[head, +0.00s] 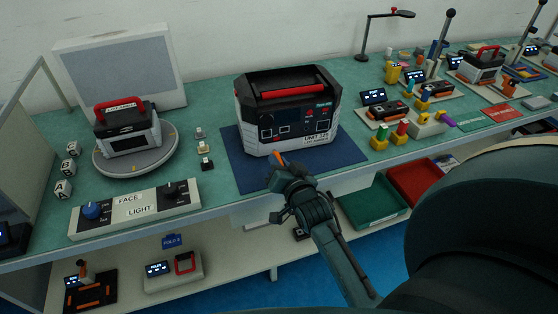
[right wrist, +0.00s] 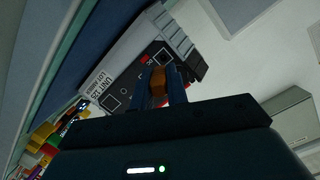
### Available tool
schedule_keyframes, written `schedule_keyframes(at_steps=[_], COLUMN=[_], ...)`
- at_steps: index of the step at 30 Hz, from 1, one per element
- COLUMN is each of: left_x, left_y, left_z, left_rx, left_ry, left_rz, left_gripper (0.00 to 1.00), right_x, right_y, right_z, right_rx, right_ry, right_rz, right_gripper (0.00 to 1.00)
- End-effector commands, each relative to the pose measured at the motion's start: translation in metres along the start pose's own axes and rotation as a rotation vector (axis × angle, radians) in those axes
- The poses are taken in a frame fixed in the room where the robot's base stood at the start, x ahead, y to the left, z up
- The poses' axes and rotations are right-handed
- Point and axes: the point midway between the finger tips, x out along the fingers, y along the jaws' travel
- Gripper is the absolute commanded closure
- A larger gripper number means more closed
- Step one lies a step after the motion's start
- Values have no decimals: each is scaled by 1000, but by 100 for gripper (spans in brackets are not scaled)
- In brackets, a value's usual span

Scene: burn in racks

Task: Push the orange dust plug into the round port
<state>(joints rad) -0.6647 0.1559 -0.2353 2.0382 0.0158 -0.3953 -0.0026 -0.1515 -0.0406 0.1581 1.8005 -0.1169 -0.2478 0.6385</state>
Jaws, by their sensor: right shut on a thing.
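The orange dust plug (head: 277,158) is held at the tip of my right gripper (head: 282,169). In the right wrist view, the plug (right wrist: 158,82) sits between the two fingers, which are shut on it. The unit (head: 290,128), a white and black box with a red handle, stands upright on a blue mat (head: 246,176). My right gripper is in front of the unit's lower front face, apart from it as far as I can tell. The unit's panel (right wrist: 130,75) shows beyond the plug; the fingers partly cover it, and I cannot make out the round port clearly. My left gripper is not in view.
A face/light switch box (head: 134,212) and a turntable (head: 113,168) with a smaller red-handled unit are at the left. Red (head: 414,183) and green (head: 374,212) bins sit below the bench edge at the right.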

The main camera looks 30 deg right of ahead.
Motion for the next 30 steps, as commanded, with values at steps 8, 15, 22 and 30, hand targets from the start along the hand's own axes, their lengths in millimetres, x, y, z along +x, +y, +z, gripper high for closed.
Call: schedule_keyframes(at_steps=[8, 15, 22, 30], left_x=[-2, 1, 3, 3], left_y=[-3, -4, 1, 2], left_z=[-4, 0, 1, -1], left_rx=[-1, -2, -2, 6], left_ry=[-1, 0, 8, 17], left_rz=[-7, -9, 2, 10], left_gripper=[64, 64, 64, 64], right_x=[2, 23, 44, 55], right_y=[0, 0, 0, 0], right_z=[-1, -4, -8, -11], right_rx=[-2, -3, -2, -3], right_ry=[1, 1, 1, 0], right_rz=[-1, -2, -2, -1], right_gripper=[100, 100, 100, 100])
